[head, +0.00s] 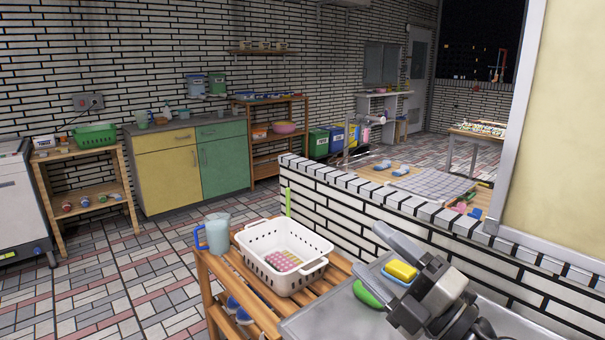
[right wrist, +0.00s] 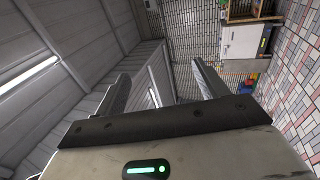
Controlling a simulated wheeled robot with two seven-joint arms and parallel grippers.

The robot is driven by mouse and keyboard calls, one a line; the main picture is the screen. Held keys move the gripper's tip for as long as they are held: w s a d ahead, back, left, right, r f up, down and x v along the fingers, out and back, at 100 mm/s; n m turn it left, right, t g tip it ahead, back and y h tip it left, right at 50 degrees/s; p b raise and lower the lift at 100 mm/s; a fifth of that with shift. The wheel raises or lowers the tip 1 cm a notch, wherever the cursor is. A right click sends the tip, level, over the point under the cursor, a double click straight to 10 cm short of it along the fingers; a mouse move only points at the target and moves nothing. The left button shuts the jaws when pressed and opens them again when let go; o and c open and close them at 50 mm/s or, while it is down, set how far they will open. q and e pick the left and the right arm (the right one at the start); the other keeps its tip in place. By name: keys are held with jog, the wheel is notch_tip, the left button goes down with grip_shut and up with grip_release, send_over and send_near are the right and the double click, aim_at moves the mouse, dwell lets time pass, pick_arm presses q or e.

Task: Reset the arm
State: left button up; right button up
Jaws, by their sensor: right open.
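My right gripper (head: 390,272) is at the lower right of the head view, over the grey metal counter. It also shows in the right wrist view (right wrist: 160,85), with its two fingers apart and nothing between them. In that view it points toward the ceiling and far walls of the room. My left gripper is not in view. I see no wire hanger that I can make out.
A yellow sponge (head: 401,270) in a blue dish and a green object (head: 366,294) lie near the right gripper. A white basket (head: 283,262) and a blue-handled jug (head: 217,234) stand on a wooden slatted stand (head: 262,314). A low brick wall (head: 400,225) runs behind.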

jog(key=s+d+f+m+g+h, duration=0.1)
jog(key=s+d+f+m+h, duration=0.1)
jog(key=d+f+m+h, duration=0.65)
jog(key=s+d+f+m+h, duration=0.3)
jog(key=d+f+m+h, duration=0.15)
jog(key=m+h, duration=0.65)
jog(key=s+a+f+m+g+y, duration=0.2)
jog(key=s+f+m+g, duration=0.1)
jog(key=s+f+g, duration=0.5)
jog(key=s+a+f+m+g+y, duration=0.1)
jog(key=s+f+m+g+y, duration=0.15)
jog(key=s+f, duration=0.6)
pick_arm(q)
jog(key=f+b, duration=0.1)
jog(key=b, duration=0.1)
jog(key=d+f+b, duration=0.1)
jog(key=b, duration=0.4)
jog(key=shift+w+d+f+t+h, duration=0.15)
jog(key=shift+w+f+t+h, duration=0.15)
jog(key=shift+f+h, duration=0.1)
pick_arm(e)
jog(key=w+a+f+t+y, duration=0.3)
jog(key=a+f+t, duration=0.3)
jog(key=f, duration=0.2)
jog(key=shift+w+a+f+y, duration=0.25)
jog(key=shift+w+a+y, duration=0.15)
jog(key=shift+w, duration=0.35)
